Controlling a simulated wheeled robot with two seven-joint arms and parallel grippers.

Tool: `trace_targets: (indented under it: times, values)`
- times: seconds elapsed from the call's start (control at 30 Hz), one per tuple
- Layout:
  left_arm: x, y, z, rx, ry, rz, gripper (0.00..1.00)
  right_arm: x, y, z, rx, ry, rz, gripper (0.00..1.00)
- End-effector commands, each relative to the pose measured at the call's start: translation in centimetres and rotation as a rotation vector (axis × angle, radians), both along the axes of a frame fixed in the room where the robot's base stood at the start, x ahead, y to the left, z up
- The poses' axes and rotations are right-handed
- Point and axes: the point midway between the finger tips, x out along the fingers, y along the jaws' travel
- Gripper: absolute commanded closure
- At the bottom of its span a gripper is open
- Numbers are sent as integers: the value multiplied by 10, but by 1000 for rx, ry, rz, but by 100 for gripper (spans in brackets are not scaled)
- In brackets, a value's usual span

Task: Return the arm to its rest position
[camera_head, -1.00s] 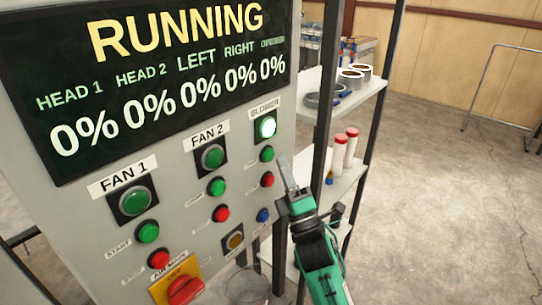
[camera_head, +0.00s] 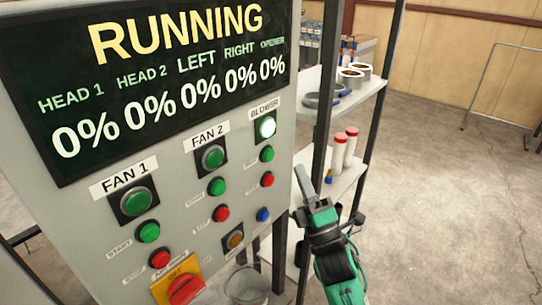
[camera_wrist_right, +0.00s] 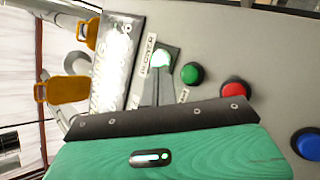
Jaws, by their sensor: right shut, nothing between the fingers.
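My right gripper (camera_head: 302,172) is shut and empty, in front of the right edge of the control panel (camera_head: 170,190) and apart from it in the head view. Its green arm comes up from the bottom right. In the right wrist view the shut fingers (camera_wrist_right: 158,85) point toward the panel, just below the lit blower lamp (camera_wrist_right: 162,57). The same lamp (camera_head: 265,128) glows white-green in the head view. My left gripper is not in view.
A shelf rack (camera_head: 345,95) with red-capped bottles (camera_head: 340,150) and tape rolls stands behind my right arm. The display (camera_head: 150,75) reads RUNNING with 0% values. Open concrete floor (camera_head: 450,200) lies to the right. A metal frame (camera_head: 492,88) stands farther back.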

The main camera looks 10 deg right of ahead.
Motion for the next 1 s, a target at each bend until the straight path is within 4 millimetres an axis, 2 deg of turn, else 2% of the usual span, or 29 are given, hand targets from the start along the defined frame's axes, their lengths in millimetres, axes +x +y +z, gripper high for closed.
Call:
trace_targets:
  times: [0.23,0.27,0.37,0.47,0.5,0.57,0.6,0.67,0.7,0.77,0.8,0.87,0.9,0.97,1.0]
  values:
    - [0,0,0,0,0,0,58,2,0,-5,5,13,4,100]
    - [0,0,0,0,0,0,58,5,0,-9,10,25,8,100]
    - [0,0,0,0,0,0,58,19,1,-43,49,112,37,100]
    - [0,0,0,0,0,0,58,38,3,-104,124,264,79,100]
    - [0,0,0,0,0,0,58,45,3,-134,163,336,97,100]
    - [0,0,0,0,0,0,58,52,3,-180,223,445,117,100]
    - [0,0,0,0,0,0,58,54,3,-211,266,516,128,100]
    - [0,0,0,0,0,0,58,54,2,-258,330,622,138,100]
    - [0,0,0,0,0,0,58,52,2,-289,372,690,142,100]
    - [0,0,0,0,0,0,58,45,1,-335,438,792,141,100]
    - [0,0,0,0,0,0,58,39,0,-365,482,857,139,100]
    - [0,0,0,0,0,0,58,27,-3,-410,548,953,127,100]
    - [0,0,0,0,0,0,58,17,-4,-439,593,1016,117,100]
    - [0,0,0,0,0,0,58,-2,-7,-481,663,1108,94,100]
    - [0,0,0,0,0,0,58,-16,-10,-509,708,1167,77,100]
